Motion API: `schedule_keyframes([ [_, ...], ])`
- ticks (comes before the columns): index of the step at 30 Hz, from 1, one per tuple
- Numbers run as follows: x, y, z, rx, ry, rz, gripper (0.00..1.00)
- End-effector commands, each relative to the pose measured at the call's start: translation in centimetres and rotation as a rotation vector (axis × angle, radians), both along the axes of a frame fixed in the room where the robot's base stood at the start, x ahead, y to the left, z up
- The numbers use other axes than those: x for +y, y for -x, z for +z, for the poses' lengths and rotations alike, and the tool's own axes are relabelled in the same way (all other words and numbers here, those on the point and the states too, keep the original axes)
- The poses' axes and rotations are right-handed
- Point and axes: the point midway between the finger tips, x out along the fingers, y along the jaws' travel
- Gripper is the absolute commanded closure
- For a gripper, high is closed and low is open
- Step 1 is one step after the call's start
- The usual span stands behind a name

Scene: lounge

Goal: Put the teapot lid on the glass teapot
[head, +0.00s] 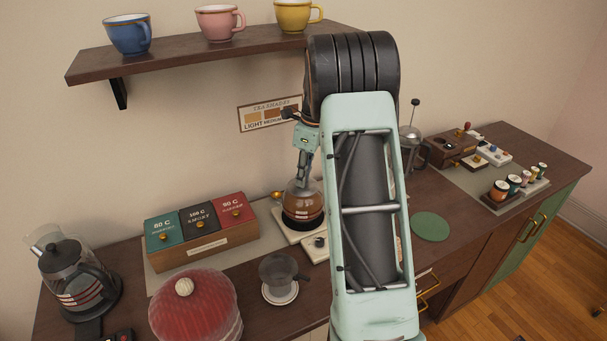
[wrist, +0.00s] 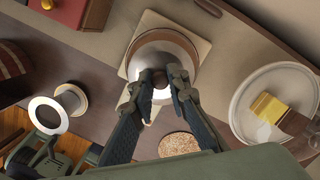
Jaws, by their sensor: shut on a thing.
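The glass teapot (head: 303,205) holds brown tea and sits on a black round base on the counter, partly hidden by my arm. My gripper (head: 304,180) points down right over its top. In the wrist view my gripper (wrist: 162,88) is shut on the dark knob of the teapot lid (wrist: 160,78). The pale round top of the teapot (wrist: 160,48) shows around and beyond the fingertips. The lid is above the teapot's mouth, roughly centred. I cannot tell whether it rests on the rim or hangs slightly above it.
A box of coloured tea tins (head: 205,235) stands left of the teapot. A grey cup on a saucer (head: 281,290) and a red domed cosy (head: 195,305) are in front. A shelf with cups (head: 180,48) is above. In the wrist view a white plate (wrist: 245,85) lies at right.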

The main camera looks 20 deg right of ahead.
Motion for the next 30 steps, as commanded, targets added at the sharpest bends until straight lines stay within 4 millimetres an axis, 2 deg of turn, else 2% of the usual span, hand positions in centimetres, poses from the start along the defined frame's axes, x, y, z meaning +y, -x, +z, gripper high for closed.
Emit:
schedule_keyframes([
  [26, 0.00, -0.06, -0.48, -0.001, 0.000, 0.000, 1.00],
  [27, -0.01, -0.06, -0.47, -0.001, 0.000, 0.000, 0.82],
  [30, 0.00, -0.06, -0.47, -0.001, 0.000, 0.000, 0.71],
])
